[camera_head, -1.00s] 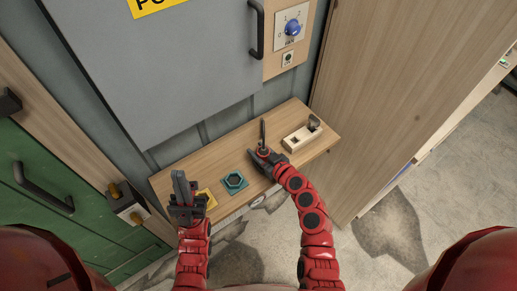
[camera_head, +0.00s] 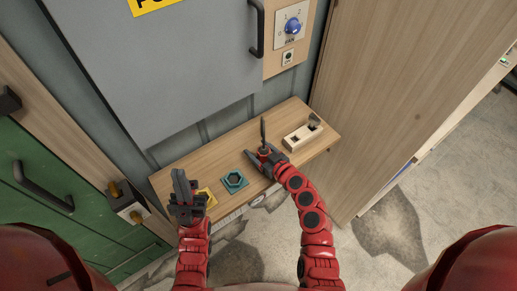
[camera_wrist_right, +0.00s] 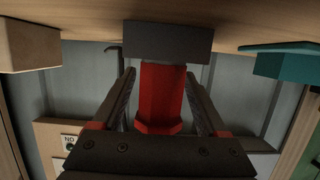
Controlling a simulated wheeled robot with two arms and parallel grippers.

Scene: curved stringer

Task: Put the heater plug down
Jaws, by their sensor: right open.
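The plug (camera_wrist_right: 162,95) has a red faceted body and a dark block at one end. In the right wrist view it stands between my right gripper's two spread fingers, its dark block close to or against the wooden shelf (camera_wrist_right: 225,12). In the head view its red part (camera_head: 264,152) shows small between the fingers. My right gripper (camera_head: 257,143) is open around the plug at the shelf's middle. My left gripper (camera_head: 182,182) is upright over the shelf's left end; whether its fingers meet is unclear.
A teal hexagonal socket piece (camera_head: 234,181) lies between the grippers. A yellow piece (camera_head: 207,197) is partly hidden behind my left gripper. A cream block with dark slots (camera_head: 303,134) sits on the right. A grey cabinet door and a wooden panel (camera_head: 400,90) bound the shelf.

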